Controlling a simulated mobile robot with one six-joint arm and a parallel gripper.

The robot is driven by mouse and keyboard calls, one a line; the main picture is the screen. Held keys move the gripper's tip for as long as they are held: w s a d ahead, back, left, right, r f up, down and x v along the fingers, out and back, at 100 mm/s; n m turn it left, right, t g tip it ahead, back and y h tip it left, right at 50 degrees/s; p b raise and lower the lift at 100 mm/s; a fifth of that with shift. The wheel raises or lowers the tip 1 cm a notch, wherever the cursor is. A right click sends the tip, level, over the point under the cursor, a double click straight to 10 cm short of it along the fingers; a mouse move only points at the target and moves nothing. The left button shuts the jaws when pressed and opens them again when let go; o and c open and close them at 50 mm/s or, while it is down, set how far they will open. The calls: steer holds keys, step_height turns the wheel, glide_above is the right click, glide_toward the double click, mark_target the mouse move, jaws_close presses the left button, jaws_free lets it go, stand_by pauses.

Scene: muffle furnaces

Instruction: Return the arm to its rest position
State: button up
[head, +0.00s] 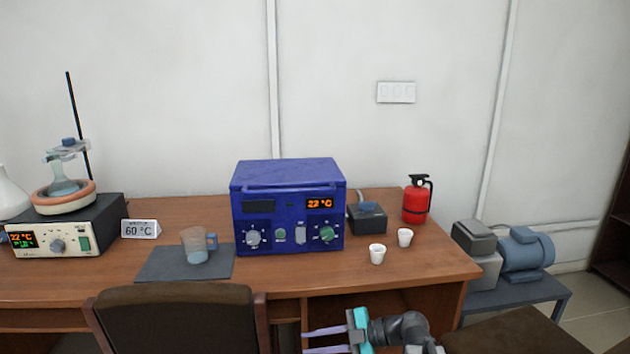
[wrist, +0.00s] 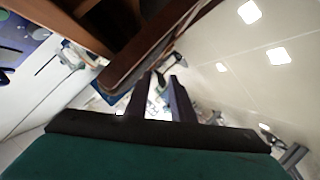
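My gripper (head: 306,342) is at the bottom of the head view, in front of the desk and below its top edge. Its two fingers point left, with a gap between them and nothing held. In the wrist view my gripper (wrist: 161,77) also shows a gap between its fingers, with only the blurred room behind. My arm extends to the right of the gripper, and part of it is cut off by the bottom edge.
The desk (head: 300,279) bears a blue furnace (head: 288,210), two white crucibles (head: 377,254), a beaker (head: 198,246) on a dark mat (head: 160,265) and a heating device (head: 85,240). A chair (head: 178,318) stands in front. A pump (head: 525,254) is on a low table at right.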

steer(key=s+d+f+m+g+h+p, duration=0.1)
steer(key=s+f+m+g+h+p, duration=0.3)
steer(key=s+f, duration=0.6)
steer(key=s+d+f+m+g+h+p, duration=0.15)
steer(key=s+f+m+p, duration=0.35)
steer(key=s+f, duration=0.5)
steer(key=s+d+f+m+g+h+p, duration=0.2)
steer(key=s+d+f+m+h, duration=0.3)
steer(key=s+f, duration=0.4)
steer(key=s+d+f+m+h, duration=0.1)
steer(key=d+f+m+h, duration=0.1)
steer(key=d+m, duration=0.7)
steer(key=shift+s+d+f+m+h, duration=0.4)
steer(key=shift+m+h, duration=0.35)
steer(key=shift+m, duration=0.35)
